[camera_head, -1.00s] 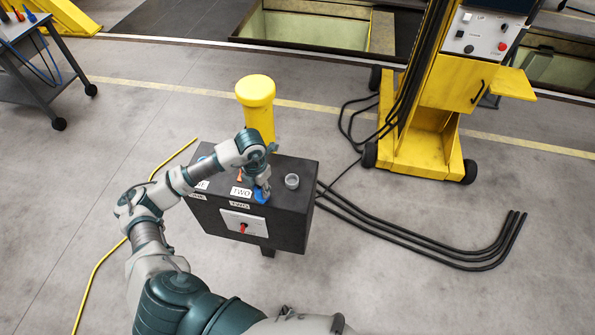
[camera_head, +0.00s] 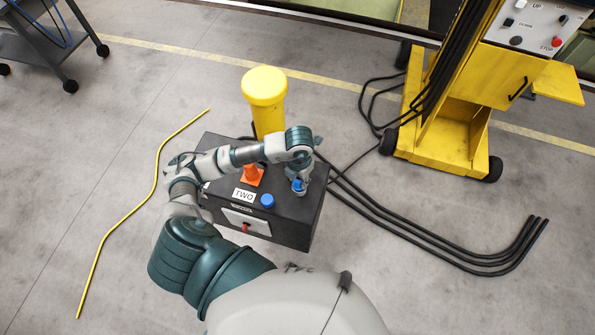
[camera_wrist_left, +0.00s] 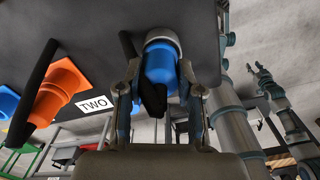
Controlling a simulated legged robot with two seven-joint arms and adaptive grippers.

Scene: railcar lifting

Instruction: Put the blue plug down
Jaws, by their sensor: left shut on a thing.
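My left gripper (camera_head: 298,186) is over the right part of the dark box (camera_head: 290,222). In the left wrist view my left gripper (camera_wrist_left: 160,80) is shut on the blue plug (camera_wrist_left: 160,64), one finger on each side. The plug's far end meets a grey ring-shaped holder (camera_wrist_left: 164,38) on the box top; how deep it sits inside is hidden. In the head view only a little of the plug shows under the gripper. A separate blue piece (camera_head: 267,201) is on the box beside the "TWO" label (camera_head: 244,194).
An orange piece (camera_head: 252,177) stands on the box under my left arm. A yellow post (camera_head: 265,88) rises behind the box. A yellow hose (camera_head: 150,195) lies at left.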

